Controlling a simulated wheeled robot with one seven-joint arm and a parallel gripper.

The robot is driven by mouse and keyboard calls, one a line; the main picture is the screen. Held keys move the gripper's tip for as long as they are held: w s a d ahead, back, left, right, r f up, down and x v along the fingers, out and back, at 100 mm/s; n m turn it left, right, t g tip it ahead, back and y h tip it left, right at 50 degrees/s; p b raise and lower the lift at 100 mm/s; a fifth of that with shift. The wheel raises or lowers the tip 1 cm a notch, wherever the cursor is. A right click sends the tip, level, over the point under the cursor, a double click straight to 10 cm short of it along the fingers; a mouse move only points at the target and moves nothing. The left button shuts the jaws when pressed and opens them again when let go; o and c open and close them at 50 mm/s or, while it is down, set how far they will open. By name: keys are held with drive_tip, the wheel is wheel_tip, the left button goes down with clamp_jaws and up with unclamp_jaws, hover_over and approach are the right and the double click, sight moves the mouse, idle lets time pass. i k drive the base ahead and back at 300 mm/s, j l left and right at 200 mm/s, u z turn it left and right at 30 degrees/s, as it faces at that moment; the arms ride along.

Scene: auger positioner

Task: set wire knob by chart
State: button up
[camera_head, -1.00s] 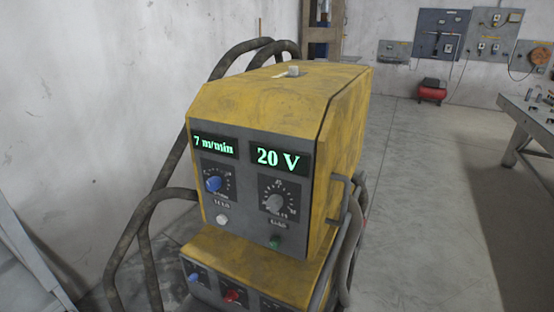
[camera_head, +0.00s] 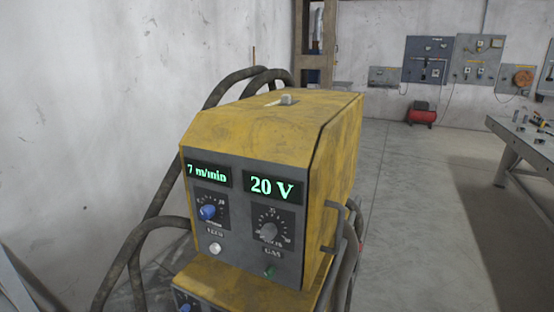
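A yellow welding machine (camera_head: 270,130) with a grey front panel stands in the middle of the head view. Its left display (camera_head: 207,174) reads "7 m/min" and its right display (camera_head: 273,187) reads "20 V". Below the left display is a blue knob (camera_head: 207,211) with a dial scale. Below the right display is a grey knob (camera_head: 268,231) with its own scale. The small dial markings are too blurred to read fully. No chart can be made out. My gripper is not in view.
Thick dark cables (camera_head: 148,230) loop along the machine's left side. A metal table (camera_head: 520,140) stands at the right. Electrical panels (camera_head: 427,60) hang on the back wall above a red compressor (camera_head: 421,113). The floor right of the machine is clear.

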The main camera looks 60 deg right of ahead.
sight(207, 211)
drive_tip(key=i+j, duration=0.15)
drive_tip(key=j, duration=0.15)
drive_tip(key=i+j, duration=0.15)
drive_tip(key=j, duration=0.15)
drive_tip(key=i+j, duration=0.15)
drive_tip(key=j, duration=0.15)
drive_tip(key=i+j+z, duration=0.1)
drive_tip(key=j, duration=0.2)
drive_tip(key=i, duration=0.05)
